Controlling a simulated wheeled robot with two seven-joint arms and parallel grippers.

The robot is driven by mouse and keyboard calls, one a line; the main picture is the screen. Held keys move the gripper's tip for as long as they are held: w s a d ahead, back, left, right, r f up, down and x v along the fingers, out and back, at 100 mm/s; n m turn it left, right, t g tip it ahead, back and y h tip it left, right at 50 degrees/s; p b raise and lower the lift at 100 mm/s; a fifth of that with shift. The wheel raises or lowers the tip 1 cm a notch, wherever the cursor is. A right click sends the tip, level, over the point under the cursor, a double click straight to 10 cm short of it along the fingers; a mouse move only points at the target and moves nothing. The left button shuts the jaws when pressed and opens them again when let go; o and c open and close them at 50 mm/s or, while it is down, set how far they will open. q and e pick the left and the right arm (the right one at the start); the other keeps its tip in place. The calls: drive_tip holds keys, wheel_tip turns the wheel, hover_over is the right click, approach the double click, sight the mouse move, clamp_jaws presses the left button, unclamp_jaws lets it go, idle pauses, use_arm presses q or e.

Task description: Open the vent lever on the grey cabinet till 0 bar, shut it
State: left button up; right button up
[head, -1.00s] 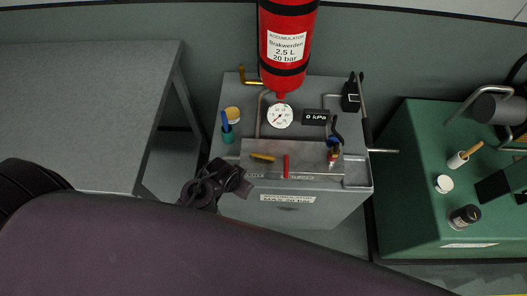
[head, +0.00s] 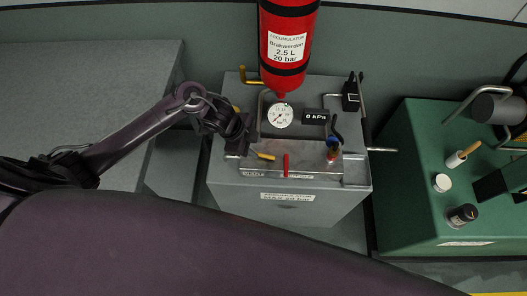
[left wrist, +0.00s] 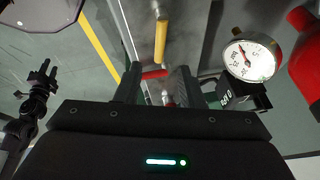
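The grey cabinet (head: 290,211) stands in the middle of the head view. My left gripper (head: 252,146) is over the cabinet's left part, close to the yellow lever. In the left wrist view its fingers (left wrist: 158,86) are apart, with the yellow lever (left wrist: 161,40) ahead and the red lever (left wrist: 154,74) between them.
A red accumulator (head: 288,45) hangs above the back of the cabinet. A grey table (head: 80,100) is at left, a green cabinet (head: 410,180) at right. A dark gripper-like part (left wrist: 38,100) shows in the left wrist view.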

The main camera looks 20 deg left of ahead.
sight(266, 156)
use_arm(q)
drive_tip(key=x, duration=0.6)
drive_tip(key=shift+d+f, duration=0.3)
clamp_jaws()
